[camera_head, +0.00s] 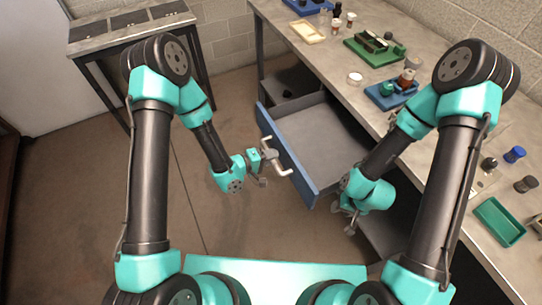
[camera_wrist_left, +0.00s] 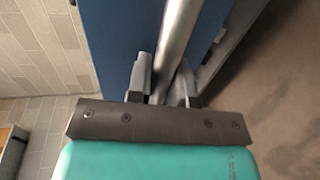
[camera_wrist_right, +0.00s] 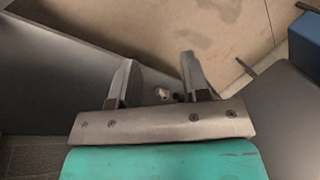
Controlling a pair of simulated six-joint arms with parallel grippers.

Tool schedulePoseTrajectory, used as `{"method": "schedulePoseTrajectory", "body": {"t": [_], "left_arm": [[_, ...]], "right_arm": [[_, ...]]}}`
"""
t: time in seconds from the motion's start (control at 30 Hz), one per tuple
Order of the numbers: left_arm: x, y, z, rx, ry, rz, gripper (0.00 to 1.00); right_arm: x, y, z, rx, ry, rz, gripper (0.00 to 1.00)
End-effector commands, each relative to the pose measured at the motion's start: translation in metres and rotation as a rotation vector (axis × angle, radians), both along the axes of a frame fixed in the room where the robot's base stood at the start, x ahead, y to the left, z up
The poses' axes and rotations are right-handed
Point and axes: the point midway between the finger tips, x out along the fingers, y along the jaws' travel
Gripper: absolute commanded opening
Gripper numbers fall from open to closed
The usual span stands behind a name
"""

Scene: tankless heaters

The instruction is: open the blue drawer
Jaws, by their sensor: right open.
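The blue drawer (camera_head: 283,150) stands pulled out from under the workbench, and its grey inside (camera_head: 325,135) is visible and looks empty. Its blue front also shows in the left wrist view (camera_wrist_left: 113,40). A silver bar handle (camera_head: 284,171) is on the front. In the left wrist view the bar (camera_wrist_left: 178,35) runs between my left fingers. My left gripper (camera_head: 268,165) is closed around this handle. My right gripper (camera_head: 345,217) is open and empty, to the right of the drawer; its spread fingers show in the right wrist view (camera_wrist_right: 158,85).
The workbench (camera_head: 320,65) carries a green tray (camera_head: 365,55), a blue tray (camera_head: 383,98), a yellowish tray (camera_head: 308,32) and several small jars. A second table (camera_head: 128,26) stands at the back left. The floor (camera_head: 100,200) left of the drawer is clear.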

Motion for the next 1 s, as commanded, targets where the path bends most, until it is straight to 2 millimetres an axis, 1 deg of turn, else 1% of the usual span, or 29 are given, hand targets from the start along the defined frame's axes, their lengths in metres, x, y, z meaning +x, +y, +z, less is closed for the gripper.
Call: {"method": "schedulePoseTrajectory", "body": {"t": [0.03,0.23,0.47,0.63,0.77,1.0], "left_arm": [[0.0,0.0,0.0,0.0,0.0,0.0,0.26],[0.0,0.0,0.0,0.0,0.0,0.0,0.44],[0.0,0.0,0.0,-0.001,-0.001,0.001,0.44],[-0.003,0.007,0.002,0.0,0.0,0.002,0.44],[-0.01,0.019,0.005,-0.001,0.001,0.003,0.44],[-0.027,0.049,0.011,-0.001,0.001,0.004,0.44]], "right_arm": [[0.0,0.0,0.0,0.0,0.0,0.0,0.43],[0.0,0.0,0.0,0.0,0.0,0.0,0.43],[0.0,0.0,0.0,0.0,0.0,0.0,0.43],[0.0,0.0,0.0,0.0,0.0,0.0,0.43],[0.0,0.0,0.0,0.0,0.0,0.0,0.43],[0.0,0.0,0.0,0.0,0.0,0.0,0.43]]}}
